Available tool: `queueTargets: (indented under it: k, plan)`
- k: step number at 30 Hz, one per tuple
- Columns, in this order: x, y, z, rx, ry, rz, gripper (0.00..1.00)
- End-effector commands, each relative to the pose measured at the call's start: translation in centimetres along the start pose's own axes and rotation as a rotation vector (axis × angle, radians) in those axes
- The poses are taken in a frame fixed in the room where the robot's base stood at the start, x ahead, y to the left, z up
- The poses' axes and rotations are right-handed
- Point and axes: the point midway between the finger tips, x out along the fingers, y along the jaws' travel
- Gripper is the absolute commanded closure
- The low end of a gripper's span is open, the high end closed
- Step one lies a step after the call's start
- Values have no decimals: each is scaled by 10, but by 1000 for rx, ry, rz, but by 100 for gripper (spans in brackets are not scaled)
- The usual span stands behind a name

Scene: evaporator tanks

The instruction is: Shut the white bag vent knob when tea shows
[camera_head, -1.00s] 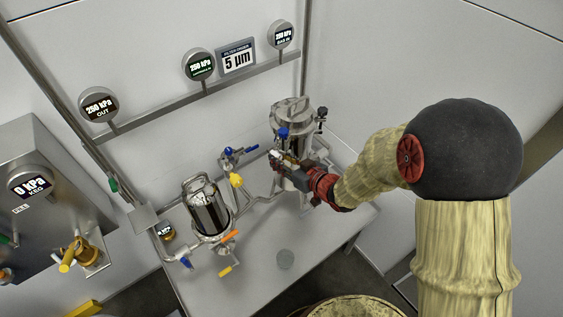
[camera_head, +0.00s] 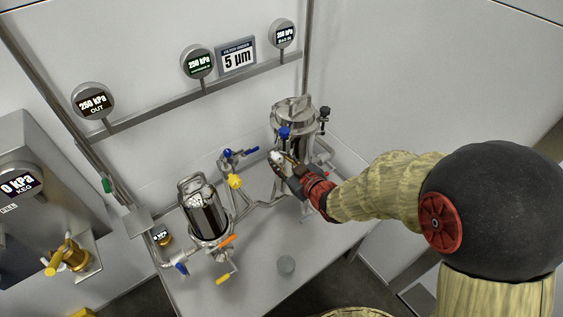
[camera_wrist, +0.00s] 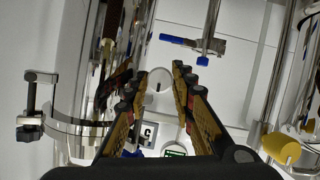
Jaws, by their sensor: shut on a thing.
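The white vent knob (camera_wrist: 158,79) is round and sits between my fingertips in the wrist view. My gripper (camera_wrist: 157,88) is shut on it, with a finger on each side. In the head view my gripper (camera_head: 279,160) is at the left side of the right-hand steel bag housing (camera_head: 294,122), and a small white part shows at its fingertips. The fingers hide much of the knob and its fitting. I cannot tell the knob's turn angle, and I see no tea at the vent.
A second steel filter vessel (camera_head: 205,210) with blue, yellow and orange valve handles stands left on the table. Wall gauges (camera_head: 198,62) run along a rail behind. A blue lever (camera_wrist: 178,40) lies beyond my fingers.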

Motion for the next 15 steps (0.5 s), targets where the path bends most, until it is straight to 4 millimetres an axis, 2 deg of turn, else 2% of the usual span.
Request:
queueTargets:
  k: [3, 4, 8, 15]
  plan:
    - [0, 0, 1, 0, -2, -1, 100]
    - [0, 0, 1, 0, -2, -1, 75]
    - [0, 0, 1, 0, -1, -1, 67]
    - [0, 0, 0, 1, 0, -1, 67]
